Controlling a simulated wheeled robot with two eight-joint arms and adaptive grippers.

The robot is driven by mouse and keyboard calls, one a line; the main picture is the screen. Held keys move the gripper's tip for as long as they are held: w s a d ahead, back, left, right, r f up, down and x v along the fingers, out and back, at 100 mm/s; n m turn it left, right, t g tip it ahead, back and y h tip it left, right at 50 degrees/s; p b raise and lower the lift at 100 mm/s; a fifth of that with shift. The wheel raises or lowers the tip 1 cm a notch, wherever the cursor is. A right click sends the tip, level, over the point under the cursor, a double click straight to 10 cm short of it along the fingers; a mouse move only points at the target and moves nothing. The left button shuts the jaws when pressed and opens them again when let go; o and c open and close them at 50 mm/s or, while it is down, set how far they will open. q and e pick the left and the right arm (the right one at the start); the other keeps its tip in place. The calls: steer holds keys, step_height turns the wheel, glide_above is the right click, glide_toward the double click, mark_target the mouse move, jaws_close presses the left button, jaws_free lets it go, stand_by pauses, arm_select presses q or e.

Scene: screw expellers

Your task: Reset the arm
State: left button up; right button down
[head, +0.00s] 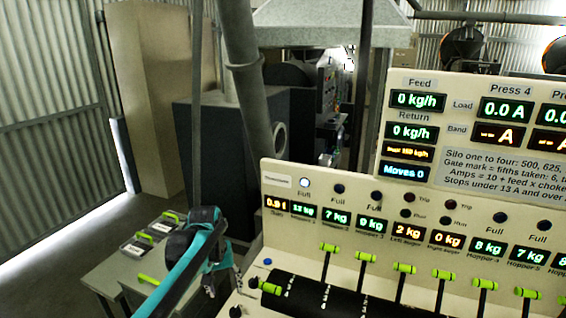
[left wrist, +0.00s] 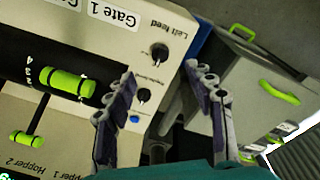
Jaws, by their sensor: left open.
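My left arm comes in from the lower left of the head view, and my left gripper (head: 222,272) hangs beside the left end of the control panel (head: 330,190). In the left wrist view the two fingers of the left gripper (left wrist: 165,115) are apart with nothing between them. The panel's face shows on the left of that view, with black knobs (left wrist: 160,52), a blue button (left wrist: 135,118) and a green-handled gate lever (left wrist: 68,85). My right gripper shows in neither view.
A grey table (head: 105,275) with green-handled boxes (head: 137,244) stands left of the panel. Several green-handled levers (head: 404,268) line the panel's front. A display board (head: 470,130) rises at the right. Open floor (head: 50,265) lies at the far left.

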arm_select(q)
steer(key=s+f+m+t+b, duration=0.2)
steer(key=s+t, duration=0.4)
steer(key=s, duration=1.6)
steer(key=shift+s+d+f+m+y+b, duration=0.2)
steer(key=shift+s+f+m+y+b, duration=0.2)
steer(key=shift+f, duration=0.2)
